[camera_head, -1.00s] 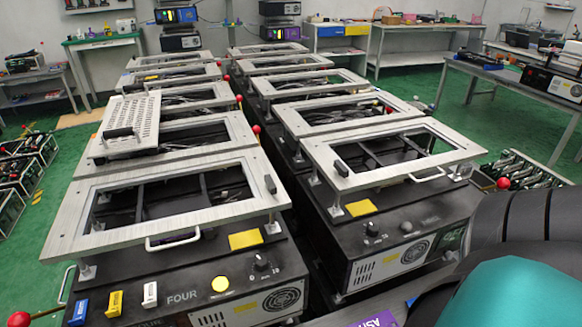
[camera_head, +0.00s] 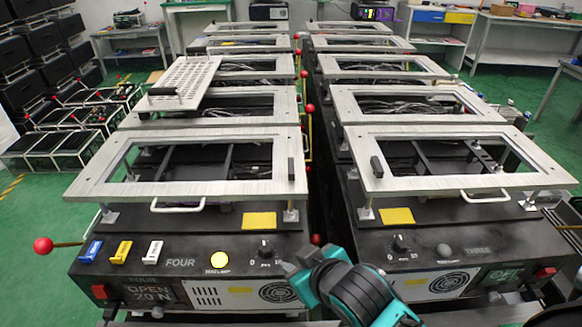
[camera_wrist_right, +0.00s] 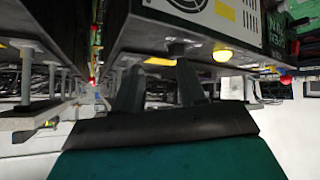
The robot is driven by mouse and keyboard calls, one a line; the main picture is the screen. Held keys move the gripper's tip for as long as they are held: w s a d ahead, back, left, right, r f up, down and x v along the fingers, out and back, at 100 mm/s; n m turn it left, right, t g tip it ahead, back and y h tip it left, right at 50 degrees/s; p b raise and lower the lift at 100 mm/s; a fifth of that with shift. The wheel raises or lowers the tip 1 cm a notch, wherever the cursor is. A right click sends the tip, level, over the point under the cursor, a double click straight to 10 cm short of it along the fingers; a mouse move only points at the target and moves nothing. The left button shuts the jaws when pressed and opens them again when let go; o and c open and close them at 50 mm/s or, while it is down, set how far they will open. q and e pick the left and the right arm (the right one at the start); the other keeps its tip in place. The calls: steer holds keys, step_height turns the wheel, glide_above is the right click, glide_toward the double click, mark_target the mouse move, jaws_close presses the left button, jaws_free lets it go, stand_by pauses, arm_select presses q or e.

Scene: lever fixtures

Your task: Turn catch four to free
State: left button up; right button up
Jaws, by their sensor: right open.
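Unit four (camera_head: 180,262), labelled FOUR, is the near left black fixture under a metal frame. Its lever has a red ball (camera_head: 43,245) on a brass rod reaching out from the left side. A small dark display (camera_head: 152,292) on its front seems to read FOUR, OPEN, 20 N. My right gripper (camera_head: 290,268), teal and black, is in front of the right end of unit four, far from that ball. In the right wrist view the right gripper's two fingers (camera_wrist_right: 158,65) stand apart with nothing between them; that view looks upside down. My left gripper is out of view.
Blue (camera_head: 91,251), yellow (camera_head: 121,252) and white (camera_head: 152,251) tabs, a lit yellow lamp (camera_head: 219,260) and a knob (camera_head: 265,249) are on unit four. Unit three (camera_head: 470,265) stands to the right across a narrow gap.

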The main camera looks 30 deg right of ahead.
steer(key=w+a+r+n+t+y, duration=0.25)
steer(key=w+r+t, duration=0.3)
steer(key=r, duration=0.35)
steer(key=w+a+r+n+t+y, duration=0.2)
steer(key=w+a+r+n+t, duration=0.15)
steer(key=w+r, duration=0.4)
steer(key=a+r+n+g+y, duration=0.2)
steer(key=a+r+n+y, duration=0.7)
steer(key=n+y, duration=0.15)
steer(key=s+a+r+n+g+y, duration=0.1)
steer(key=a+r+n+g+y, duration=0.1)
steer(key=n+g+y, duration=0.2)
steer(key=n+g+h, duration=0.8)
steer(key=g+h, duration=0.5)
steer(key=h, duration=0.6)
glide_toward(291, 167)
step_height(291, 167, down, 8)
steer(key=shift+f+b, duration=0.25)
steer(key=shift+b, duration=0.6)
